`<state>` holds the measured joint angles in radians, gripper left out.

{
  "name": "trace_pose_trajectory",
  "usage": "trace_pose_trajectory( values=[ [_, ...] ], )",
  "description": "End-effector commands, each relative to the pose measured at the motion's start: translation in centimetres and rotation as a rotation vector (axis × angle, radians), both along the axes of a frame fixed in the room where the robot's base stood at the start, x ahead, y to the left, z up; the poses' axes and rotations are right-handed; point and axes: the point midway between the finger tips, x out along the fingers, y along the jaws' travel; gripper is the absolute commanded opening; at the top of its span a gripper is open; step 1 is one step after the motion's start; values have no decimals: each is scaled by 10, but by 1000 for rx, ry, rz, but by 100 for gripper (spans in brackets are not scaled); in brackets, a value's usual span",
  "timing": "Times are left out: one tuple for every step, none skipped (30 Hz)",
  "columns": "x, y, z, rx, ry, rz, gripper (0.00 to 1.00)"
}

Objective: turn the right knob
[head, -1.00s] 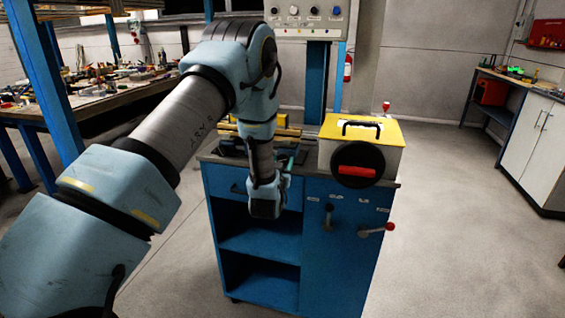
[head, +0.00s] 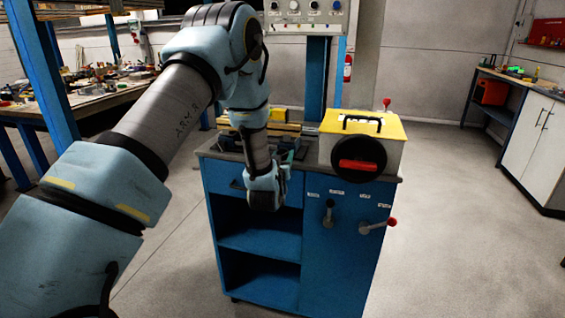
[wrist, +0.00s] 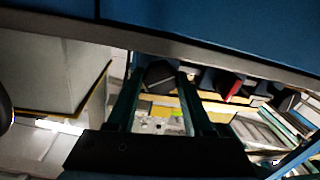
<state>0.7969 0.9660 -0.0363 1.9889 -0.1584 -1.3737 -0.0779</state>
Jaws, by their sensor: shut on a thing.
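A dark, faceted knob (wrist: 160,74) sits between my fingertips in the wrist view, at the front of the bench device. A second dark knob (wrist: 208,79) and a red-marked part (wrist: 232,90) are beside it, further right in that view. My gripper (wrist: 159,88) is shut on the first knob, with one dark green finger on each side. In the head view my gripper (head: 287,158) reaches up past the front edge of the bench top. The bench device with yellow bars (head: 285,128) is behind it. My wrist hides its front and the knob there.
A white box with a yellow lid (head: 398,150) stands on the bench top, right of my gripper. Floor at the right is clear.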

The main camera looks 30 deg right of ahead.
Motion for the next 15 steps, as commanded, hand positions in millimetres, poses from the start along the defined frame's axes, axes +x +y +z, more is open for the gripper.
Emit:
trace_pose_trajectory(
  values=[
    [1, 1, -4, -26, 21, 4, 0],
    [1, 1, -4, -43, 36, 4, 0],
    [1, 2, -4, -63, 56, 4, 0],
    [1, 2, -4, -79, 70, 4, 0],
    [1, 1, -4, -94, 85, 3, 0],
    [1, 1, -4, -114, 103, 2, 0],
    [1, 2, -4, -128, 117, 3, 0],
    [1, 2, -3, -142, 129, 3, 0],
    [1, 1, -3, -160, 145, 2, 0],
    [1, 1, -3, -171, 158, 1, 0],
    [1, 1, -3, -182, 168, 2, 0],
    [1, 2, -3, -196, 182, 2, 0],
    [1, 2, -3, -207, 190, 3, 0],
    [1, 2, -2, -216, 199, 3, 0],
    [1, 1, -2, -227, 210, 2, 0]
  ],
)
